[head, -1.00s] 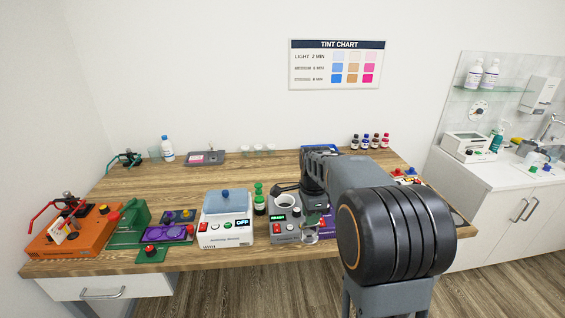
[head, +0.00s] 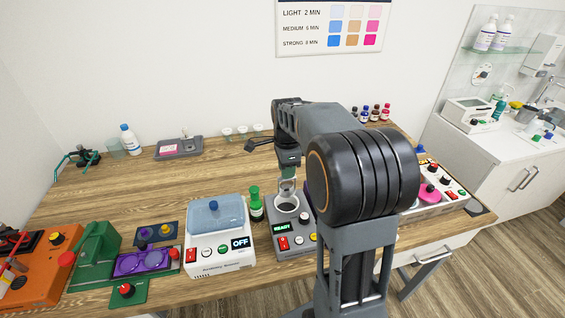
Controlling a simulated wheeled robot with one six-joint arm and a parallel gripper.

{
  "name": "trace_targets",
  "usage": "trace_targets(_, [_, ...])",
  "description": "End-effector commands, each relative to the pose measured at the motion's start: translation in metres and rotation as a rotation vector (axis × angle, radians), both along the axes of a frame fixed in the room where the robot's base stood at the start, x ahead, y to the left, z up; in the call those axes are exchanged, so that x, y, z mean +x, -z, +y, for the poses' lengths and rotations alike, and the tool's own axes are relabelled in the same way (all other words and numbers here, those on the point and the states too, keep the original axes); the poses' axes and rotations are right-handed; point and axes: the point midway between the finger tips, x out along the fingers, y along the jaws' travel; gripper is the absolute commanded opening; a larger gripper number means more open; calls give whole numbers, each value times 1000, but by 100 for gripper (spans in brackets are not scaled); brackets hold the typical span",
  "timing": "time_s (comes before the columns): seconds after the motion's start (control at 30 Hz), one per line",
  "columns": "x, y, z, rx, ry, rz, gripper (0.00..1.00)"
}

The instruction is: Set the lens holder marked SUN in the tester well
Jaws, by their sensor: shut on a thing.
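My gripper (head: 287,172) points down over a grey device (head: 296,247) with a green READY display. It is shut on a small, pale, ring-like piece (head: 287,187), which looks like a lens holder. No SUN mark can be read on it at this size. The device has a round well (head: 286,204) on top, and the piece appears at or just above the well's back edge. I cannot tell whether it touches the rim or is inside. My arm hides what stands right of the device.
A white machine (head: 219,262) with an OFF display and a green-capped bottle (head: 255,205) stand close to the left. A purple tray (head: 146,262) and an orange machine (head: 45,275) are farther left. A panel with knobs (head: 440,185) is at right.

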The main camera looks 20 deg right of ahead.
Motion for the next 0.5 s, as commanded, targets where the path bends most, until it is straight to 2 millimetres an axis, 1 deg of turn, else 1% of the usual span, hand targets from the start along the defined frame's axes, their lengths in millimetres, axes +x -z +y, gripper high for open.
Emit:
trace_targets(0.27, [0, 14, -2, 0, 4, 1, 0])
trace_targets(0.5, [0, 35, -1, 0, 2, 0, 0])
